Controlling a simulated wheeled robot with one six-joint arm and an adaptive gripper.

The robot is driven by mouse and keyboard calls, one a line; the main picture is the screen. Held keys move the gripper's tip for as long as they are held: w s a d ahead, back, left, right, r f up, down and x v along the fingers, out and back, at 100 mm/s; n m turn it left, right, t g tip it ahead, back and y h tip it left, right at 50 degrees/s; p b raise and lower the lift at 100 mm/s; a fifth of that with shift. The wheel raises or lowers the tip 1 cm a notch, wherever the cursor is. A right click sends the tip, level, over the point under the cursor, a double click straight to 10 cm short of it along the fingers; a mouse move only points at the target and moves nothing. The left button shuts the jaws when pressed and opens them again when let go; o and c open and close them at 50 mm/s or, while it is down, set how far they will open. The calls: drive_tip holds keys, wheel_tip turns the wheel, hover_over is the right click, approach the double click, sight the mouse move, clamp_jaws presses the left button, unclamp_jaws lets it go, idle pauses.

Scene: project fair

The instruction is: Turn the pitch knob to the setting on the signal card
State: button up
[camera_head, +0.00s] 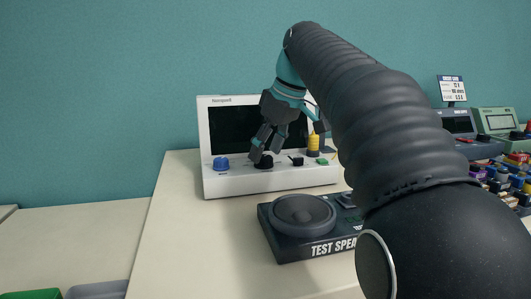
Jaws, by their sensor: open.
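A white console (285,184) with a dark screen stands on the pale table. Its front carries a blue knob (221,163), a black knob (264,163), a smaller black control (297,161) and a green control (322,161). Their labels are too small to read, so I cannot tell which is pitch. My gripper (262,150) points down in front of the screen, its open fingertips close at the first black knob; I cannot tell whether they touch it. A white card (452,88) with a dark blue heading stands at the back right; its setting is too small to read.
A black box marked "TEST SPEA…" (290,240) with a round speaker sits in front of the console. Grey-green devices (497,121) and several coloured parts crowd the right.

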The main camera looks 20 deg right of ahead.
drive_tip(key=shift+w+a+f, duration=0.15)
drive_tip(key=shift+w+f, duration=0.05)
drive_tip(key=shift+f, duration=0.4)
drive_tip(key=c, duration=1.1)
drive_tip(key=shift+a+m+t+h, duration=0.15)
drive_tip(key=shift+m+h, duration=0.3)
drive_tip(key=shift+m, duration=0.8)
drive_tip(key=shift+d+m+t+h, duration=0.1)
drive_tip(key=shift+m+t+h, duration=0.25)
drive_tip(key=shift+m, duration=0.9)
drive_tip(key=shift+c, duration=0.2)
drive_tip(key=o, duration=1.1)
drive_tip(key=shift+o, duration=0.2)
